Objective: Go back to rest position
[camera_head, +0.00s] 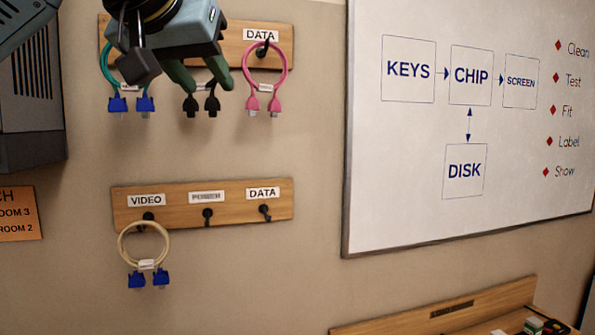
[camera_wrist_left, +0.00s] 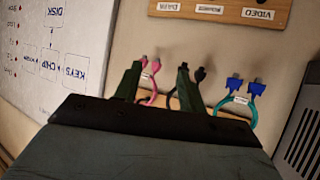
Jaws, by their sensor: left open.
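My left gripper (camera_head: 205,88) is open in front of the upper wooden hook board (camera_head: 236,50), at the top left of the head view. Its fingers overlap the black cable (camera_head: 211,104) in the picture; I cannot tell whether they touch it. In the left wrist view, which shows the wall upside down, the two fingers (camera_wrist_left: 158,84) stand apart, with a pink cable (camera_wrist_left: 148,80) and the black cable (camera_wrist_left: 198,78) near them. My right gripper is not in view.
A teal cable (camera_head: 105,66) with blue plugs and the pink cable (camera_head: 284,66) hang on either side. A lower board (camera_head: 180,192) holds a cream cable (camera_head: 121,245) under VIDEO; its other hooks are bare. A whiteboard (camera_head: 430,210) is at right, a grey box (camera_head: 30,130) at left.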

